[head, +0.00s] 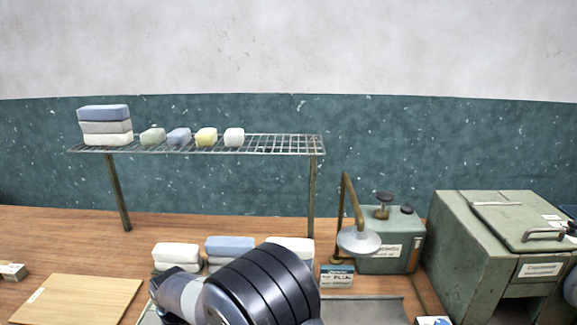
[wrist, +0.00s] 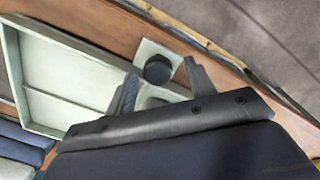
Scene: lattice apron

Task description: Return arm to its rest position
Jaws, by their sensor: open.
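My gripper (wrist: 161,70) shows in the wrist view with its two grey fingers apart. A round black knob (wrist: 158,69) on a pale green block shows between and beyond the fingertips; I cannot tell how far off it is. Nothing is seen held. In the head view my dark ribbed arm fills the lower middle, low over the wooden table (head: 60,250), and hides what lies behind it. The gripper itself cannot be made out there.
A wire rack (head: 280,145) bears stacked and single soap-like blocks. More blocks (head: 230,247) stand below it, close behind my arm. A green box with a lamp-like arm (head: 359,240) and a larger green case (head: 470,250) stand right. A wooden board (head: 80,300) lies left.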

